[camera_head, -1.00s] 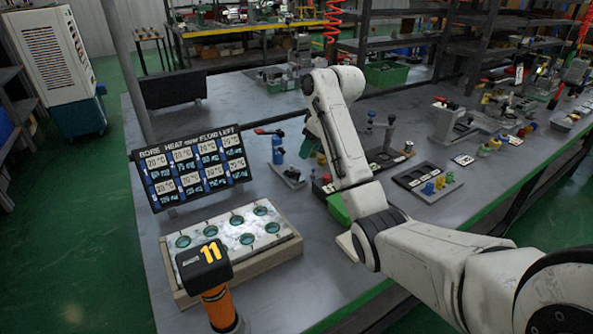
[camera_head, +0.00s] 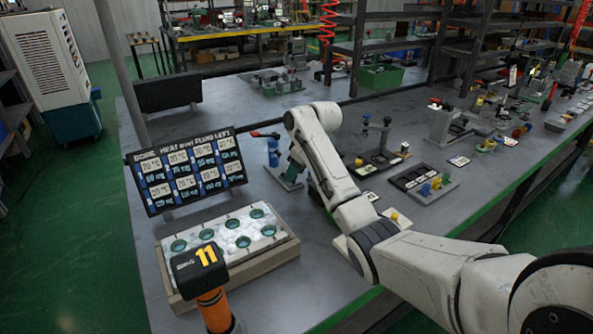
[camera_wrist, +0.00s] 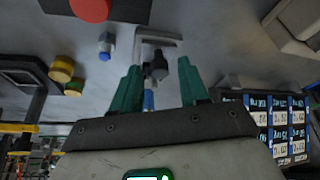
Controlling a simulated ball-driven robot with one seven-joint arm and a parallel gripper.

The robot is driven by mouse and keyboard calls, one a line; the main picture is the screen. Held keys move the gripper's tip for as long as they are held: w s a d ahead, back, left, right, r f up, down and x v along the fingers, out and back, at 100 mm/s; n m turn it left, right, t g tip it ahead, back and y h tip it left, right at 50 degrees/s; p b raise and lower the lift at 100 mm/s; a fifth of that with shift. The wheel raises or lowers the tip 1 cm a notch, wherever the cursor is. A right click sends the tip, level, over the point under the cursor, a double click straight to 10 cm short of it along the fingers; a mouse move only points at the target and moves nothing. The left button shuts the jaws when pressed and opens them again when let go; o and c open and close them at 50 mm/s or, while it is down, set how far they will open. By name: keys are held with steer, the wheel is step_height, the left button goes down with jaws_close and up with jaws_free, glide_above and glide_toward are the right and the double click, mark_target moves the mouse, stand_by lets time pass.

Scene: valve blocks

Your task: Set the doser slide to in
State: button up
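No part is clearly labelled as the doser slide, so I cannot tell for certain which it is. In the wrist view, my gripper (camera_wrist: 160,86) has its two green fingers spread apart. A grey bracket (camera_wrist: 170,38) with a dark knob (camera_wrist: 159,66) shows between and beyond the fingertips. A small blue part (camera_wrist: 148,99) shows between the fingers, and I see no contact. In the head view, a blue upright fitting (camera_head: 273,153) with a red-tipped lever (camera_head: 264,134) stands beside my gripper, whose fingertips are mostly hidden by my arm.
A readout board (camera_head: 186,172) stands left of my gripper, with a pale block with round wells (camera_head: 228,238) in front. An orange post marked 11 (camera_head: 214,305) is nearest. A tray with colored knobs (camera_head: 433,190) lies to the right. Bare table lies behind the fitting.

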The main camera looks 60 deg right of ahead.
jaws_close()
